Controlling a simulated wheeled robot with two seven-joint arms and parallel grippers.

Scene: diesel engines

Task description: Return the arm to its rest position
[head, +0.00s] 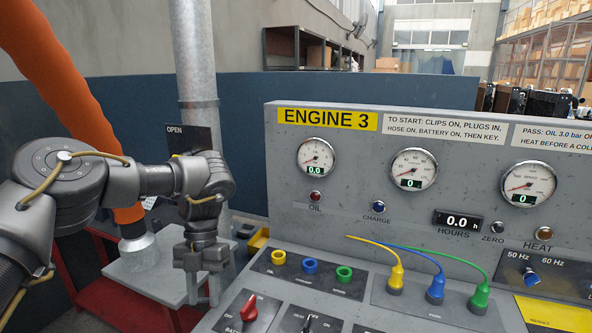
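My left arm comes in from the left, and its dark grey gripper (203,298) points down beside the left edge of the engine control panel (440,225). Its two fingers stand apart with nothing seen between them, in front of a light grey plate (160,282). My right arm and gripper are not in view.
A thick orange hose (55,80) with a metal end (139,252) passes behind my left arm. A vertical metal pipe (194,60) stands behind the gripper. The panel carries yellow, blue and green plugs with cables, coloured sockets (311,267) and a red battery switch (249,308). A red frame (88,290) is low at left.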

